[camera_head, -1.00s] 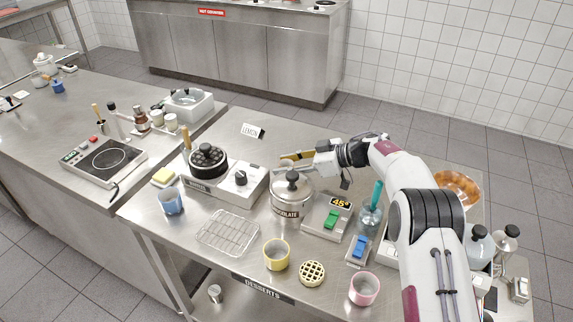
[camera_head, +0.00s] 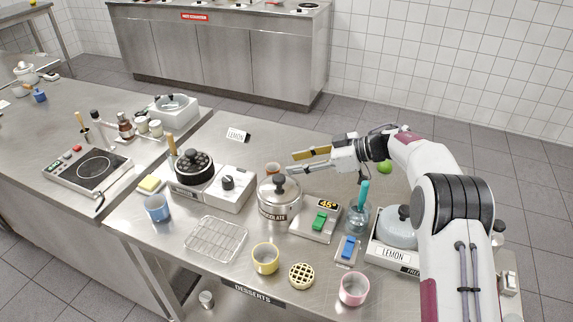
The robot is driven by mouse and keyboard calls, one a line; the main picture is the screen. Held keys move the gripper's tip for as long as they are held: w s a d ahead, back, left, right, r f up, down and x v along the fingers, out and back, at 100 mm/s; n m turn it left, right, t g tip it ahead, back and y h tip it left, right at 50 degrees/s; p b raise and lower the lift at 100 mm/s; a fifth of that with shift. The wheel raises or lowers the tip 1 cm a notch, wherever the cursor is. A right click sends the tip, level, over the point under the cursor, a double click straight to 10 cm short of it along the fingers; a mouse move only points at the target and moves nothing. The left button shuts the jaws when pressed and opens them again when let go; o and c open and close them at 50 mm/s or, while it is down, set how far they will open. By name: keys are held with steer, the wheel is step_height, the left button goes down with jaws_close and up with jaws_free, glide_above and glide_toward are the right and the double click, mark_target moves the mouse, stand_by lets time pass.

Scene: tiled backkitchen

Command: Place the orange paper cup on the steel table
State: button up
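A small orange-brown cup (camera_head: 272,168), which looks like the orange paper cup, stands on the steel table (camera_head: 215,150) just behind the chocolate pot (camera_head: 279,205). The pot's lid hides part of its lower side. My gripper (camera_head: 291,163) is to the right of the cup, level with it in the picture. Its two long fingers point left and are spread apart, with nothing seen between them. The tips appear close to the cup but apart from it.
Bare table lies behind the cup.

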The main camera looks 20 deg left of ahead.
steer(key=shift+v, duration=1.7)
steer(key=shift+w+r, duration=0.1)
